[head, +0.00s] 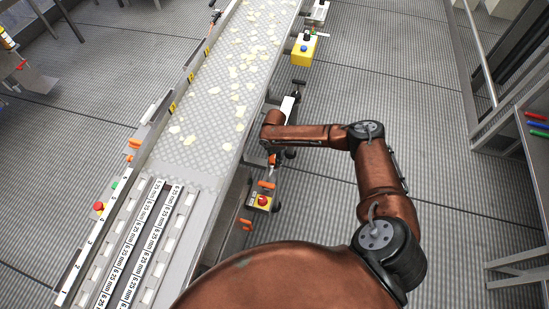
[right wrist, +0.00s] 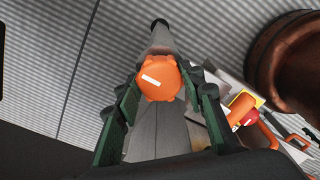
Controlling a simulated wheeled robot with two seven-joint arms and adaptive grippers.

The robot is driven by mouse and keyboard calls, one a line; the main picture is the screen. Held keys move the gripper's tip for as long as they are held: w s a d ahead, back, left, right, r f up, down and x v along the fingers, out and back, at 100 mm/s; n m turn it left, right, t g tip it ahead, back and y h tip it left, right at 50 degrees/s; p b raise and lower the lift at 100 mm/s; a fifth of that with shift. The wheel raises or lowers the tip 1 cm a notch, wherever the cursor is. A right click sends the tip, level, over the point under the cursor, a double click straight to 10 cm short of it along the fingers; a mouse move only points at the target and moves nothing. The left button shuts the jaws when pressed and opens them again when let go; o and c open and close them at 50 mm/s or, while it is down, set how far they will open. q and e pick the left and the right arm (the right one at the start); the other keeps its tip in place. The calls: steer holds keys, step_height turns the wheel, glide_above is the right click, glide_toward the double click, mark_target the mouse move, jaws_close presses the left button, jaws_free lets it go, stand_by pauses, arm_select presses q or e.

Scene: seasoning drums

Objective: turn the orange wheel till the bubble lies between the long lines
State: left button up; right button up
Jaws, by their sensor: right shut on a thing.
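The orange wheel (right wrist: 158,70) shows in the right wrist view as a lobed orange knob with a white mark on its face. My right gripper (right wrist: 161,84) has its two dark green fingers on either side of the wheel, shut on it. In the head view my right gripper (head: 272,170) is at the right side of the conveyor, small and partly covered by my own arm. The bubble and the long lines cannot be made out in either view. My left gripper is not in view.
The conveyor (head: 205,125) carries pale flakes. A red button on a yellow box (head: 263,202) sits close to my right gripper, with orange handles (head: 246,224) nearby. Another yellow box (head: 303,50) stands farther along. The floor (head: 430,110) to the right is clear.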

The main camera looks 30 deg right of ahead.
steer(key=shift+n, duration=0.9)
steer(key=n, duration=0.3)
steer(key=shift+n, duration=0.3)
steer(key=n, duration=0.3)
steer(key=shift+n, duration=0.3)
steer(key=n, duration=0.4)
steer(key=shift+n+b, duration=0.3)
steer(key=shift+b, duration=0.05)
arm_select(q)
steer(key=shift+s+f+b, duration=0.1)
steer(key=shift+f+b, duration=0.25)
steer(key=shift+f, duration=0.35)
arm_select(e)
steer(key=shift+n, duration=2.2)
